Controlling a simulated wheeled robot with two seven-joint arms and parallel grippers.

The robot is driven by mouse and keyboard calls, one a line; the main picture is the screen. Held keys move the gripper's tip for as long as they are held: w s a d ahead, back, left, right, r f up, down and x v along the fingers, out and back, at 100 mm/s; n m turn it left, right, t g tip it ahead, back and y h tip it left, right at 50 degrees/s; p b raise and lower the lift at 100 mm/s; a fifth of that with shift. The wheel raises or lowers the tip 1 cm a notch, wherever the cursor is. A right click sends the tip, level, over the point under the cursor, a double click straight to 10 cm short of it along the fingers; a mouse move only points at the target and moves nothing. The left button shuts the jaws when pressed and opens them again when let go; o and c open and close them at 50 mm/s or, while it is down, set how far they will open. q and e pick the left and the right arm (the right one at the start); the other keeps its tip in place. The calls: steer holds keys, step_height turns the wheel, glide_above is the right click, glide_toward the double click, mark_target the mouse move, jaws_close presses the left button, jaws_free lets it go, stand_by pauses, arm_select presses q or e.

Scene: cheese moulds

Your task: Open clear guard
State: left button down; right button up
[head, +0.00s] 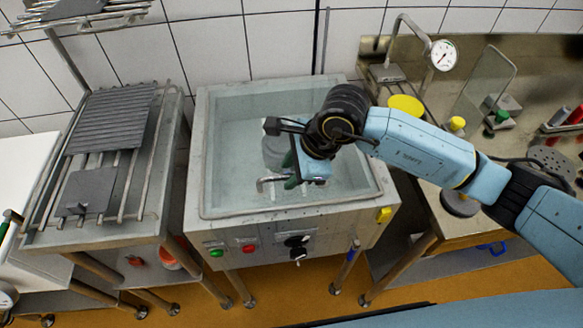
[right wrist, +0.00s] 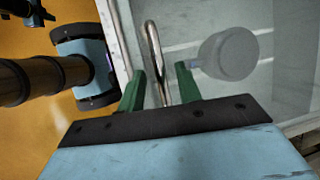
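The clear guard (head: 235,135) is a see-through sheet lying over the grey metal basin, and it looks closed. A bent metal bar handle (head: 264,184) sits near its front edge; the handle also shows in the right wrist view (right wrist: 152,45). My right gripper (head: 291,183) is at the handle. In the right wrist view its green fingers (right wrist: 161,80) stand apart on either side of the bar, with gaps visible. A grey round object (head: 272,152) shows through the guard, partly hidden by my right arm. My left gripper does not show in the head view.
A rack with grey plates (head: 110,120) stands left. A bench with a gauge (head: 444,55) and small tools stands right. A tiled wall is behind.

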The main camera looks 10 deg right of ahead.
steer(key=shift+c, duration=0.2)
jaws_close()
steer(key=w+r+g+p, duration=0.1)
steer(key=w+r, duration=0.4)
steer(key=r, duration=0.6)
steer(key=w+r+g+p, duration=0.1)
steer(key=w+r+p, duration=0.2)
steer(key=w+r, duration=0.3)
steer(key=shift+w+d+r+m+g+p, duration=0.2)
steer(key=shift+r+m+g+p, duration=0.15)
steer(key=shift+r, duration=2.1)
steer(key=shift+f, duration=0.1)
